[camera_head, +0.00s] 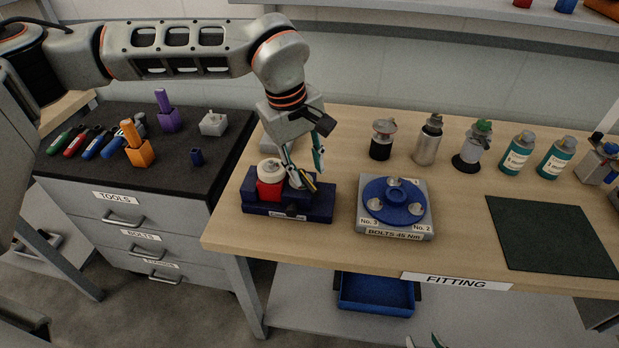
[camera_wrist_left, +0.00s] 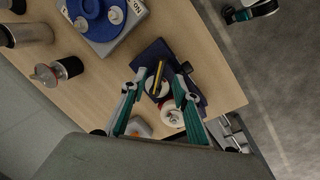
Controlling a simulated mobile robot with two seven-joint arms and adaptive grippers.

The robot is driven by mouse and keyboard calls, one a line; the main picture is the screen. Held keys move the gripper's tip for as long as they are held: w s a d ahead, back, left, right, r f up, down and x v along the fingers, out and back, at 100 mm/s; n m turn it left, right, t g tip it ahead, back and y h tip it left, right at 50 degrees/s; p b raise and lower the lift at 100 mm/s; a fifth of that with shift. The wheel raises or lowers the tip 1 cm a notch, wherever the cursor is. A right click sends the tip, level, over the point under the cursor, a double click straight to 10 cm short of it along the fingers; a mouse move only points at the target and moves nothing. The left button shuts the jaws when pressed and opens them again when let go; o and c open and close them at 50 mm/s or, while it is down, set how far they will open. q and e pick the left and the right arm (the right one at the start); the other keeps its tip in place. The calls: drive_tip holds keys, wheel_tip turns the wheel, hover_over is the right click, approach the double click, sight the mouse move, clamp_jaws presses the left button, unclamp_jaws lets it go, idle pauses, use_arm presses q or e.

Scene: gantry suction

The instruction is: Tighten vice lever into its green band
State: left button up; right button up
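The dark blue vice (camera_head: 317,206) stands at the bench's left front corner, with a red part (camera_head: 269,190) and a white round part (camera_head: 270,170) on it. A yellow-and-black lever (camera_head: 308,181) shows at the vice; in the left wrist view the lever (camera_wrist_left: 158,77) lies between my fingers. My left gripper (camera_head: 303,165) is above the vice, pointing down; its fingers are apart around the lever (camera_wrist_left: 158,84), with no clear contact. I cannot make out a green band. My right gripper (camera_head: 424,341) shows only its separated fingertips at the bottom edge, away from the vice.
A grey fixture with a blue disc (camera_head: 393,201) stands just right of the vice. Several bottles and canisters (camera_head: 427,140) line the back. A dark mat (camera_head: 551,235) lies at right. A black-topped tool cabinet (camera_head: 190,175) adjoins at left.

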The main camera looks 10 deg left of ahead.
use_arm(q)
wheel_tip(320, 180, up, 7)
drive_tip(key=a, duration=0.1)
drive_tip(key=shift+s, duration=0.45)
